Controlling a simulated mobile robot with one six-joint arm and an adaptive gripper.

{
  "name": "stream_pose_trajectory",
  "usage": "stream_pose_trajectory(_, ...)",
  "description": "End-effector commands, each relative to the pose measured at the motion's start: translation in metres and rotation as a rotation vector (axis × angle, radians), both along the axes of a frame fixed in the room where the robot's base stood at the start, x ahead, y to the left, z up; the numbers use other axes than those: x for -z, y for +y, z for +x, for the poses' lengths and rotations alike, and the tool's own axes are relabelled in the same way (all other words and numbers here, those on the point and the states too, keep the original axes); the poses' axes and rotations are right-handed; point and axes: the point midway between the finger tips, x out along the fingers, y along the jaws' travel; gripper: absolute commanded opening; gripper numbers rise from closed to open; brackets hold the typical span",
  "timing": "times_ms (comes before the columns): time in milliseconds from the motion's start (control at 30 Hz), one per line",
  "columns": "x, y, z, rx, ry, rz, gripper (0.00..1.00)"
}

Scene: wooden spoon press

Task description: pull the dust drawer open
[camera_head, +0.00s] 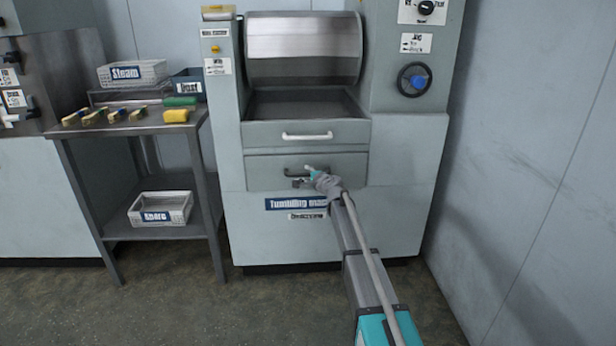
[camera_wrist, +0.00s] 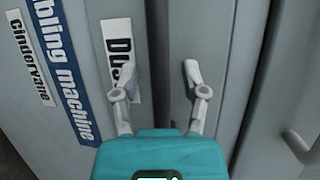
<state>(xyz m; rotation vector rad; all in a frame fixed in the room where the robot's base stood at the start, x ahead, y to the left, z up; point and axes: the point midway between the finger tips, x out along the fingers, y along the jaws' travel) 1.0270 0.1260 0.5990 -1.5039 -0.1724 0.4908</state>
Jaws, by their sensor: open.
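The dust drawer (camera_head: 262,176) is the lower grey front on the tumbling machine, and it looks shut. Its dark bar handle (camera_head: 290,171) runs across the front. My gripper (camera_head: 303,176) is at this handle, with its fingers open. In the wrist view, which is turned sideways, the dark handle (camera_wrist: 158,60) runs between the two separated fingertips of my gripper (camera_wrist: 161,75). I cannot tell whether either finger touches it. A white label (camera_wrist: 118,45) starting "Du" is partly hidden behind the left finger.
Above is another front with a white handle (camera_head: 307,136), under an open hood (camera_head: 303,48). A side table (camera_head: 140,128) at left holds brushes, a sponge and bins. A wall (camera_head: 540,170) stands close on the right. The floor (camera_head: 200,305) in front is clear.

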Motion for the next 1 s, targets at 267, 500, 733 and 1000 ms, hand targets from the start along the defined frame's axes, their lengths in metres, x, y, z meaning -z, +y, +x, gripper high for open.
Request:
stream_pose_trajectory(267,0.0,0.0,0.0,0.0,0.0,0.0,0.42)
stream_pose_trajectory(500,0.0,0.0,0.0,0.0,0.0,0.0,0.0)
stream_pose_trajectory(733,0.0,0.0,0.0,0.0,0.0,0.0,0.0)
stream_pose_trajectory(1000,0.0,0.0,-0.01,-0.001,0.0,-0.001,0.0)
